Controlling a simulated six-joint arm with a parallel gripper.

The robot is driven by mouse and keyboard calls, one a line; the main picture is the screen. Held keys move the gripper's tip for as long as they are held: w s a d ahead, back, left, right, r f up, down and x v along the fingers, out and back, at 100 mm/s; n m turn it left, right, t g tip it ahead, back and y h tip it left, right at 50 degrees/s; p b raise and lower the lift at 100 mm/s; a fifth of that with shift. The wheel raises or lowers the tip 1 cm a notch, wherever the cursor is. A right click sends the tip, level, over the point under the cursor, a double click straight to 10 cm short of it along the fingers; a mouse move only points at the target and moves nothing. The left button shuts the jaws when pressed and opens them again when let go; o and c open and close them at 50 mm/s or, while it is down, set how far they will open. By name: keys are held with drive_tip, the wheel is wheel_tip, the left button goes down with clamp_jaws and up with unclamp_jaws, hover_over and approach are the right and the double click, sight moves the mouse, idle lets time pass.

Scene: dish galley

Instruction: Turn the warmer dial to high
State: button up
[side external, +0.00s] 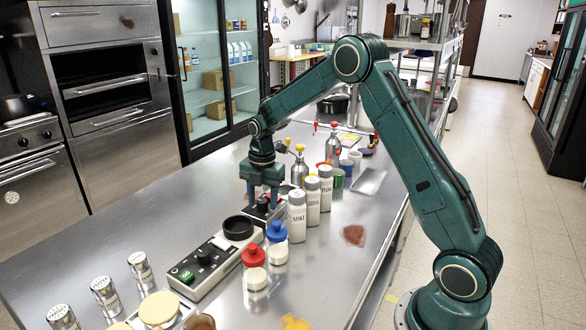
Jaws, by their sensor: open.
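My gripper (262,204) points down at the middle of the steel table, its open fingers at a dark dial (263,203) on a small grey control box (252,214). The fingers hide part of the dial and box; I cannot tell whether they touch the dial, or its setting. A longer grey unit (216,264) stands in front, with a black round pad (238,227), a black knob (204,257) and a green switch (187,276). Labels on both units are too small to read, so I cannot tell which is the warmer.
White labelled bottles (297,216) stand close to the right of my gripper. Red-capped (254,256) and blue-capped (277,232) bottles stand nearer. Metal shakers (105,296) are at the front left, syrup bottles (299,168) behind. The table's left side (130,225) is clear.

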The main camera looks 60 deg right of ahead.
drive_tip(key=shift+f, duration=0.1)
drive_tip(key=c, duration=1)
